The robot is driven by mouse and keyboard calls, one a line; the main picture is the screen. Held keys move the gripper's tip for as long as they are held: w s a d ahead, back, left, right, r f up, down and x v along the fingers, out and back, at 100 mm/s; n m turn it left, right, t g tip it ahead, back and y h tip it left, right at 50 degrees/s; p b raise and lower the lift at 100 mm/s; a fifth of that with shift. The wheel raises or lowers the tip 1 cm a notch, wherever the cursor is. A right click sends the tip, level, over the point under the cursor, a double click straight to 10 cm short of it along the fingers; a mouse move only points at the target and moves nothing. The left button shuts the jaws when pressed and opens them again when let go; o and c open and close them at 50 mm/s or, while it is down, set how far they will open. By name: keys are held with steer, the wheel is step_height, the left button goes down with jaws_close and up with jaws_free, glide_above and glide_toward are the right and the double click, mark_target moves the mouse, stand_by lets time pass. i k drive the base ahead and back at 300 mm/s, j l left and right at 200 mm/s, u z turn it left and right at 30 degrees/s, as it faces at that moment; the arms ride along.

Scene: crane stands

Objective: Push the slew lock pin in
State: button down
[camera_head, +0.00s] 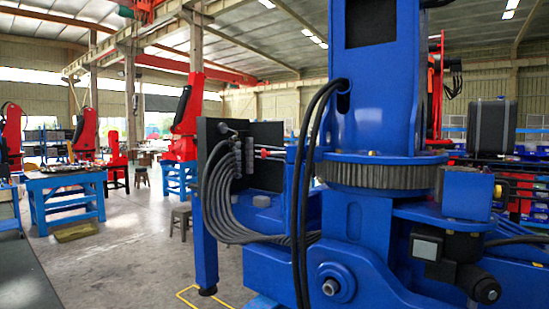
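A large blue crane stand (375,100) fills the right half of the head view. Its toothed slew ring (385,176) runs under a blue flange at the foot of the column. A blue block (467,192) sits against the right side of the ring, above a dark motor-like unit (455,262). I cannot make out the slew lock pin for certain. A small red part (266,152) shows at the dark valve panel left of the column, too small to identify. My gripper is not in view.
Black hoses (303,190) loop down in front of the column, and grey hoses (222,205) hang from the panel. A blue table (65,195) and stools stand at left. The concrete floor (135,245) between is mostly clear. A dark bench edge (25,270) lies at lower left.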

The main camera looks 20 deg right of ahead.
mark_target(263, 153)
steer(key=i+j+z, duration=0.15)
steer(key=j, duration=0.25)
steer(key=i+j+z, duration=0.2)
steer(key=j, duration=0.25)
steer(key=i+j, duration=0.3)
steer(key=z, duration=0.05)
